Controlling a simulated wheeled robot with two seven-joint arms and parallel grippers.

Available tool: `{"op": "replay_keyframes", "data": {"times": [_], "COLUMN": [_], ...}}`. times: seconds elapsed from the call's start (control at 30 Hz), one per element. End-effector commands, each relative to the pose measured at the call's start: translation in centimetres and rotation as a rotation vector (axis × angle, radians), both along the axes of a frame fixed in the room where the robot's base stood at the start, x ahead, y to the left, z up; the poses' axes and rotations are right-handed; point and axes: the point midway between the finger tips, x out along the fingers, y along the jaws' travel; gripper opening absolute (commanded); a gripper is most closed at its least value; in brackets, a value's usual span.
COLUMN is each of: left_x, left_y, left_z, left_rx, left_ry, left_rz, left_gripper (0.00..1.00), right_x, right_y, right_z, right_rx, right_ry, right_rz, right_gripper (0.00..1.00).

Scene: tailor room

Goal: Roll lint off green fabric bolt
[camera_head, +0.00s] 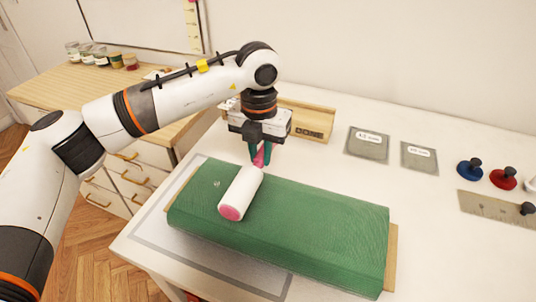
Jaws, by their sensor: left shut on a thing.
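The green fabric bolt (310,229) lies on the white table, with board ends showing at its left and right. A lint roller (241,192) with a white cylinder and a pink end rests on or just over the bolt's left part; I cannot tell if it touches. My left gripper (260,157) points down above the bolt's back edge and is shut on the roller's pink handle, mostly hidden between the fingers. A small pale speck (217,183) shows on the bolt left of the roller. My right gripper is not in view.
A wooden holder (305,120) stands behind my gripper. Two grey swatches (368,145) lie at the back right. Blue (470,168) and red (503,178) knobbed discs and a metal ruler (497,208) lie at the right. A wooden cabinet (95,95) with several jars stands left.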

Motion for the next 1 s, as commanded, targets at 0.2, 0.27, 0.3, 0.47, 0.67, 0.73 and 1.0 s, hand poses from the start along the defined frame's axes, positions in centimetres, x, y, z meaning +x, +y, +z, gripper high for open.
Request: {"op": "replay_keyframes", "data": {"times": [0.2, 0.27, 0.3, 0.47, 0.67, 0.73, 1.0], "left_x": [0.0, 0.0, 0.1, 0.2, 0.7, 0.8, 1.0], "left_y": [0.1, 0.1, 0.1, 0.7, 2.0, 2.5, 2.9], "left_z": [0.1, 0.1, 0.1, 0.0, -0.2, -0.2, -0.2], "left_rx": [-0.001, -0.001, -0.002, -0.001, -0.001, -0.001, -0.001], "left_ry": [-0.001, -0.001, -0.002, -0.002, -0.003, -0.003, -0.002], "left_rz": [-0.001, 0.000, 0.000, 0.002, 0.002, 0.003, 0.000], "left_gripper": [0.00, 0.00, 0.00, 0.00, 0.00, 0.00, 0.00], "right_x": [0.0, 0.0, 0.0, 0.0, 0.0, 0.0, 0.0], "right_y": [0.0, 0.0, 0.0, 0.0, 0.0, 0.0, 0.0], "right_z": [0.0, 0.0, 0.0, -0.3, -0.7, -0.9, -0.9], "right_rx": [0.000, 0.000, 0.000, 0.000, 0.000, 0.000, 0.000], "right_ry": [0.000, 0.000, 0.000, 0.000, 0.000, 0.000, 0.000], "right_rz": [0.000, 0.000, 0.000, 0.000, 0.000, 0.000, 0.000], "right_gripper": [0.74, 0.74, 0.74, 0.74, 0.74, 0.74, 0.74]}}
